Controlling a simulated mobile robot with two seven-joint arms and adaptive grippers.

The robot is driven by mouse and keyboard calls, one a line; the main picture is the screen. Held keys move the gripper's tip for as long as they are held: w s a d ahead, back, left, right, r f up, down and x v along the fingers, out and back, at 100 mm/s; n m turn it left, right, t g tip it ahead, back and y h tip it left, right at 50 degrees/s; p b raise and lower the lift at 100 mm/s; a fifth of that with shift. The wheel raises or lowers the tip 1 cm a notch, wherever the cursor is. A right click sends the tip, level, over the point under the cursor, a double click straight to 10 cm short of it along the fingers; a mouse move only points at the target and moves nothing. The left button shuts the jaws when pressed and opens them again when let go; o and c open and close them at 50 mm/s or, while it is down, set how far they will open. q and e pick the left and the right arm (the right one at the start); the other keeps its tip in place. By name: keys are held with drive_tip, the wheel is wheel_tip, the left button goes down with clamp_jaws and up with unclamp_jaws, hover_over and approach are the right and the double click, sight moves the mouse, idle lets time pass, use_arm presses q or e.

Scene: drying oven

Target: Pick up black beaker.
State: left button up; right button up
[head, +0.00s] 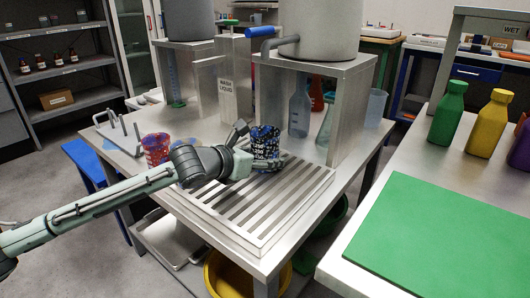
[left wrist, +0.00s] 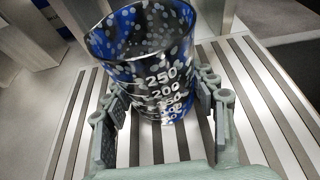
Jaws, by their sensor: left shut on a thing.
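The black beaker (head: 265,141) has blue and pale speckles and white volume marks. It is over the back of the slatted metal drain grid in the head view. It also shows upright and open-topped in the left wrist view (left wrist: 150,60). My left gripper (head: 257,152) has its fingers on both sides of the beaker, shut on it. Its fingers also show in the left wrist view (left wrist: 160,98). I cannot tell whether the beaker's base touches the grid. My right gripper is in neither view.
A red speckled beaker (head: 155,149) stands left of my left gripper. A metal stand (head: 345,70) carrying a large tank is behind, with glassware under it. The slatted drain grid (head: 250,215) is clear in front. Green (head: 447,112) and yellow bottles (head: 490,124) stand on the right table.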

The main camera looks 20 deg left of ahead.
use_arm(q)
drive_tip(key=c, duration=0.3)
drive_tip(key=shift+r, duration=0.1)
